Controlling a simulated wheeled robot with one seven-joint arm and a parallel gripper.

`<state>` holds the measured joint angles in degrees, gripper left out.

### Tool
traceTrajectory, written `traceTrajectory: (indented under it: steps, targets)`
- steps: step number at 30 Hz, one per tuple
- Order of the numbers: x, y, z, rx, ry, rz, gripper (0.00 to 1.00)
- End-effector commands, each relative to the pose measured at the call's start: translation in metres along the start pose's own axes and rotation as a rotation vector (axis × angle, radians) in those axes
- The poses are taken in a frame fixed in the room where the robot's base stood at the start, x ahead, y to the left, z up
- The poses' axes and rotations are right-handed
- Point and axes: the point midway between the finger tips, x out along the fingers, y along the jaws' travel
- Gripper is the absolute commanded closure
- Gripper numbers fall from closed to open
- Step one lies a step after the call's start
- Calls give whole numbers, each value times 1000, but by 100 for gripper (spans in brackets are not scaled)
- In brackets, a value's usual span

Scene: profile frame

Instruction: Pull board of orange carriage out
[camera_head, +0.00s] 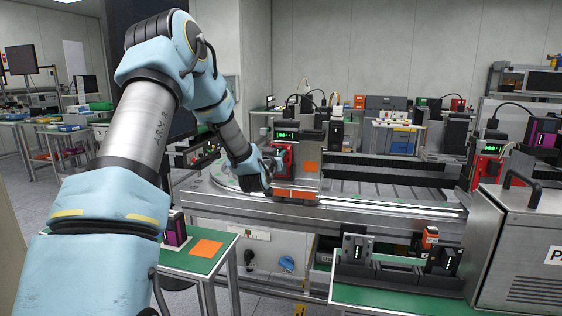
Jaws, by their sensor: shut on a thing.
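The orange-marked carriage (308,145) stands upright on the profile frame, a grey metal block with a green-lit display on top and an orange square on its face. An orange strip (296,195) runs along its foot. My gripper (277,163) is at the carriage's left front side, close against a red part (286,154) there. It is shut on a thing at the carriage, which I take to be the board. My wrist covers the fingertips and most of the held board, so how far it sits in the carriage cannot be told.
A green table (190,262) with an orange square (206,248) stands front left. A green bench (385,296) holds small devices; a metal box (525,245) blocks the right.

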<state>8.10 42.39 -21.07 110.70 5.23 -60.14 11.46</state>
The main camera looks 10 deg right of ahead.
Motion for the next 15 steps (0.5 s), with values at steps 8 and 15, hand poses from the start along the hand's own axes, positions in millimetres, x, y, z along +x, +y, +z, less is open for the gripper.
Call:
traceTrajectory:
  steps: [8, 15]
  targets:
    - [0, 0, -1, 0, 1, 0, 100]
    - [0, 0, -6, 1, 2, 0, 100]
